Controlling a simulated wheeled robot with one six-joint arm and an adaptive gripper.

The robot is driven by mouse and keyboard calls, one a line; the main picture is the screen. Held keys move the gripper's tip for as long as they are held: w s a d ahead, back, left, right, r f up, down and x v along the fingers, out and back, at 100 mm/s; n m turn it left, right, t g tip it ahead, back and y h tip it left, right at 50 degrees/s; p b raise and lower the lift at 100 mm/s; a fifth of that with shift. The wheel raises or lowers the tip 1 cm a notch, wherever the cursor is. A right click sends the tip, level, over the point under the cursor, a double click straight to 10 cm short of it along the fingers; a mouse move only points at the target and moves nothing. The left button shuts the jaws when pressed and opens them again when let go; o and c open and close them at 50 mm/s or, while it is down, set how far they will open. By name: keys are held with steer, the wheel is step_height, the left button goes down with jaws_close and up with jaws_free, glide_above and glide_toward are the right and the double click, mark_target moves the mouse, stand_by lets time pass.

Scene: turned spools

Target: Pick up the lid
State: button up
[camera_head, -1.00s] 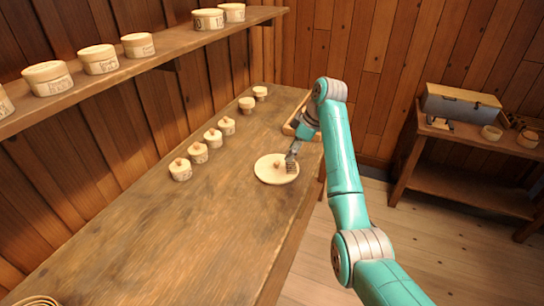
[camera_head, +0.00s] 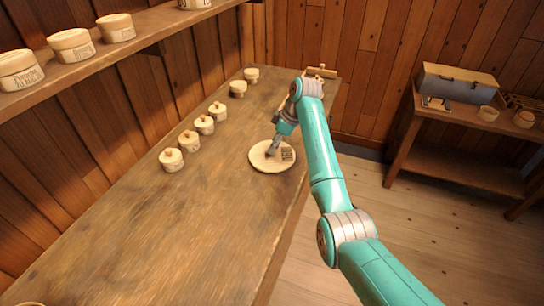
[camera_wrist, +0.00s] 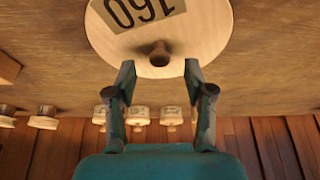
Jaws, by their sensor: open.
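The lid (camera_head: 259,160) is a pale round wooden disc with a dark knob and a "160" label, lying on the workbench. In the wrist view the lid (camera_wrist: 205,50) fills the top middle, with its knob (camera_wrist: 159,54) near its lower edge. My gripper (camera_head: 271,151) is over the lid in the head view and hides part of it. In the wrist view my gripper (camera_wrist: 159,70) is open, one finger on each side of the knob's line and nothing between the tips. I cannot tell how far above the lid the fingertips are.
Several small lidded pots, such as this one (camera_head: 172,160), stand in a row left of the lid on the workbench (camera_head: 150,235). A shelf (camera_head: 120,58) with round boxes is above. A side table (camera_head: 455,165) holds a grey box (camera_head: 458,83).

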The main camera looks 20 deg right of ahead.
steer(key=shift+x, duration=1.25)
jaws_close()
